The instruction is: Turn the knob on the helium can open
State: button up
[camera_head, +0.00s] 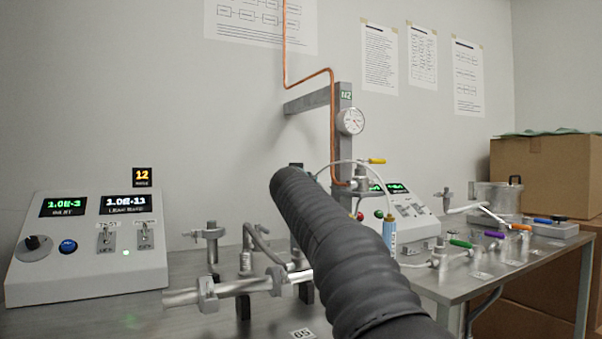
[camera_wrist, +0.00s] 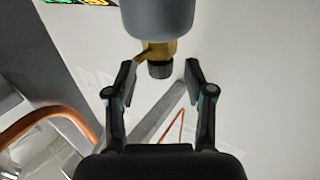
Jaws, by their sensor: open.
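In the wrist view a grey-blue can (camera_wrist: 158,18) comes in from the top edge, its brass valve neck (camera_wrist: 157,48) pointing down in the picture. A dark knob (camera_wrist: 160,69) sits at the end of the neck. My gripper (camera_wrist: 160,80) is open, with one finger on each side of the knob and a visible gap on both sides. In the head view my dark sleeved arm hides the gripper. A small light-blue and white cylinder (camera_head: 389,235) stands just right of my arm there; I cannot tell if it is the same can.
A control box (camera_head: 88,250) with displays stands at the left of the table. Metal pipes (camera_head: 235,288) lie in front. A post with a gauge (camera_head: 350,121) and copper tube (camera_head: 333,110) rises behind my arm. Coloured-handled valves (camera_head: 460,243) and a pot (camera_head: 497,197) are at right.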

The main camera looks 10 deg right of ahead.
jog(key=shift+p+x, duration=0.45)
jog(key=shift+x, duration=0.85)
grip_shut()
jog(key=shift+a+b, duration=0.1)
jog(key=shift+b, duration=0.25)
jog(key=shift+f+m+g+h+b, duration=0.15)
jog(key=shift+m+g+h+b, duration=0.15)
jog(key=shift+m+h+b, duration=0.5)
jog(key=h, duration=0.1)
jog(key=m+g+h, duration=0.1)
jog(key=m+h+p, duration=0.1)
jog(key=shift+w+r+g+h, duration=0.1)
jog(key=shift+r+g+h, duration=0.15)
jog(key=shift+g+h, duration=0.15)
jog(key=shift+m+g+h, duration=0.4)
jog(key=shift+m+h, duration=0.1)
